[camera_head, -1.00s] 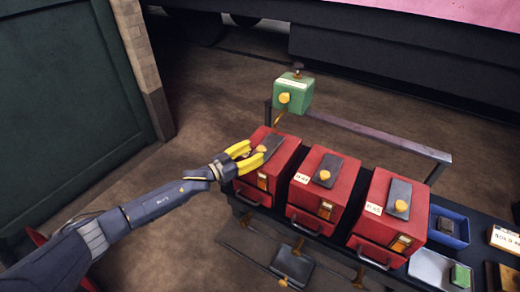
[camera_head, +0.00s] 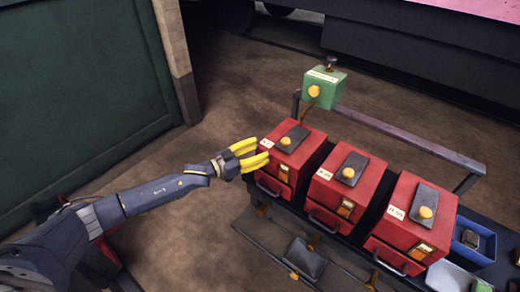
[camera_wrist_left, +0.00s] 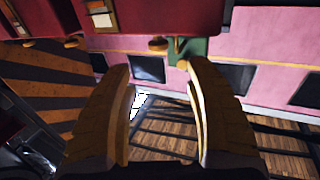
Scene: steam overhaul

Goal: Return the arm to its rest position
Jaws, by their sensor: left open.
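My left gripper (camera_head: 250,155) has yellow fingers, open and empty. In the head view it is just left of the leftmost red box (camera_head: 290,157), near its upper left edge, and I cannot tell whether they touch. In the left wrist view the two fingers (camera_wrist_left: 165,110) are spread apart with nothing between them. My left arm reaches in from the lower left. My right gripper is not in view.
Two more red boxes (camera_head: 345,190) (camera_head: 411,228) stand to the right on a dark bench, each with a grey plate and yellow knob on top. A green box (camera_head: 323,90) is behind them by a rail (camera_head: 400,138). A blue tray (camera_head: 474,242) is at right. Floor left of the bench is clear.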

